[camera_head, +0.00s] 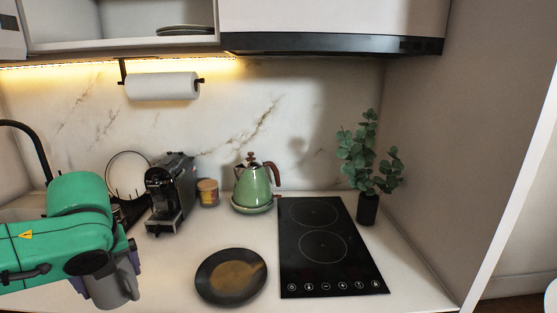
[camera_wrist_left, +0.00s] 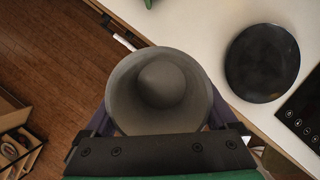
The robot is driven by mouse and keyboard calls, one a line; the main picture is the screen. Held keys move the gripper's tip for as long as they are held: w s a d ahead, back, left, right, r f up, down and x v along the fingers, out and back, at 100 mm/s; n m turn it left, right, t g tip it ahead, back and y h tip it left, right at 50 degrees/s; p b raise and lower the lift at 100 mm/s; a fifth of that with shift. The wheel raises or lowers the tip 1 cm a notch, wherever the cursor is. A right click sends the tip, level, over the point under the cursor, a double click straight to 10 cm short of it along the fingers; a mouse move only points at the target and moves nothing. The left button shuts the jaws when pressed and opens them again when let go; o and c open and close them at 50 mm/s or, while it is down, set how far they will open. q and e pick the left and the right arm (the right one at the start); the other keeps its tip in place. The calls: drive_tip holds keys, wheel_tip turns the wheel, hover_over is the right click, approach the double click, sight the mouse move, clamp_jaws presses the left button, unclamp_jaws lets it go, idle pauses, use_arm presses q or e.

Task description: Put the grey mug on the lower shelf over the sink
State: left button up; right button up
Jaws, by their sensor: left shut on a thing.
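The grey mug (camera_head: 112,287) is in my left gripper (camera_head: 107,270) at the lower left of the head view, near the counter's front edge. In the left wrist view the mug (camera_wrist_left: 192,88) shows from above, its round mouth facing the camera, with the purple fingers of the gripper (camera_wrist_left: 158,118) on both sides. The gripper is shut on it. An open shelf (camera_head: 100,44) with dark plates on it is at the upper left of the head view. The sink (camera_head: 28,205) is mostly hidden behind my left arm. My right gripper is not in view.
A black faucet (camera_head: 38,150), coffee machine (camera_head: 172,190), jar (camera_head: 208,192), green kettle (camera_head: 252,188) and dark pan (camera_head: 231,277) stand on the counter. A paper towel roll (camera_head: 162,86) hangs under the shelf. A range hood (camera_head: 330,43) is right of it.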

use_arm(q)
drive_tip(key=s+d+f+n+g+h, duration=0.1)
drive_tip(key=s+d+f+n+g, duration=0.15)
drive_tip(key=d+f+n, duration=0.4)
drive_tip(key=s+d+f+n+g+h, duration=0.1)
drive_tip(key=s+d+f+n+g, duration=0.15)
drive_tip(key=f+n, duration=0.75)
drive_tip(key=s+d+f+n+g+h, duration=0.1)
drive_tip(key=s+d+f+n+g, duration=0.3)
drive_tip(key=n, duration=0.7)
drive_tip(key=w+a+r+n+t+h, duration=0.1)
drive_tip(key=w+a+r+n+t, duration=0.2)
drive_tip(key=a, duration=1.2)
drive_tip(key=s+a+n+h, duration=0.2)
drive_tip(key=s+a+n, duration=0.3)
drive_tip(key=a, duration=0.4)
drive_tip(key=d+f+m, duration=0.2)
drive_tip(key=d+f, duration=0.4)
drive_tip(key=d, duration=0.4)
drive_tip(key=w+d+r+m+g+y, duration=0.1)
drive_tip(key=w+d+m, duration=0.1)
drive_tip(key=d, duration=0.5)
drive_tip(key=w+d+r+m+y, duration=0.1)
drive_tip(key=d+m, duration=0.3)
drive_tip(key=d, duration=0.4)
drive_tip(key=shift+w+d+g+y, duration=0.15)
drive_tip(key=shift+w+g+y, duration=0.3)
drive_tip(key=shift+w, duration=0.3)
